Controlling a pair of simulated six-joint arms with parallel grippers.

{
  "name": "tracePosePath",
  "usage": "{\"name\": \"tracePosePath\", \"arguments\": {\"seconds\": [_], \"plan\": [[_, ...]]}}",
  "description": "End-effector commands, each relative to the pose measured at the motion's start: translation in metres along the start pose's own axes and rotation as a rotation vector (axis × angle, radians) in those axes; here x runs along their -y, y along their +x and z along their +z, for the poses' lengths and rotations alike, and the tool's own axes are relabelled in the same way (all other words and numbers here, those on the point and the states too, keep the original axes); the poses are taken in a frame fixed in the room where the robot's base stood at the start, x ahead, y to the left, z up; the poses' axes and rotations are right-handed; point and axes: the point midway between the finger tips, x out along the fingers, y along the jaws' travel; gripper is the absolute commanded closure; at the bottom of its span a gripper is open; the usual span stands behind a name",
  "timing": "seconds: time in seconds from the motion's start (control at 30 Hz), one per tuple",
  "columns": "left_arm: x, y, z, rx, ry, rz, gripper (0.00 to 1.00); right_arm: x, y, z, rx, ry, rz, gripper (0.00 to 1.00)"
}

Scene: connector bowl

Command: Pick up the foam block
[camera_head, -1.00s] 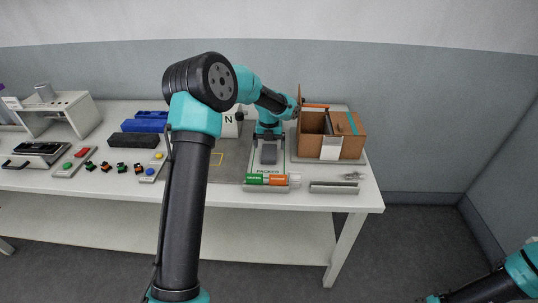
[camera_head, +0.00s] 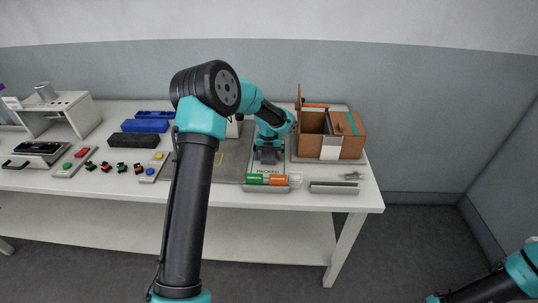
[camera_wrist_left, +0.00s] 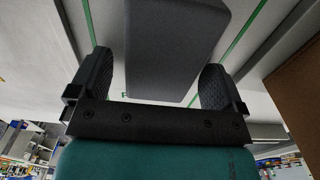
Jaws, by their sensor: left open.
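A dark grey block (camera_wrist_left: 175,45), which I take to be the foam block, fills the upper middle of the left wrist view. It lies on a white surface with green lines, the one marked "PACKED" (camera_head: 267,171) in the head view. My left gripper (camera_head: 268,156) is over that spot and hides most of the block there. In the wrist view the left gripper (camera_wrist_left: 157,82) is open, with one finger on each side of the block's near end. I cannot tell whether the fingers touch it. My right gripper is not in view.
A brown box (camera_head: 350,146) with a raised flap stands just right of my left gripper. A black block (camera_head: 133,140) and a blue tray (camera_head: 146,125) lie further left.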

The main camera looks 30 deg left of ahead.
Motion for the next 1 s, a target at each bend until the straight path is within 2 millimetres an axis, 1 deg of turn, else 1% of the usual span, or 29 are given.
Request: {"name": "tracePosePath", "arguments": {"seconds": [0.33,0.87,1.0], "plan": [[0.0000,-0.0006,0.0001,0.000,0.000,0.000,0.05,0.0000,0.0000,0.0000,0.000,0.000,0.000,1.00],[0.0000,-0.0006,0.0001,0.000,0.000,0.000,0.56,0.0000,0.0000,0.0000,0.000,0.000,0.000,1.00],[0.0000,-0.0007,0.0002,0.001,0.000,0.000,0.57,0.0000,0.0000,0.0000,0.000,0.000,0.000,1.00]]}}
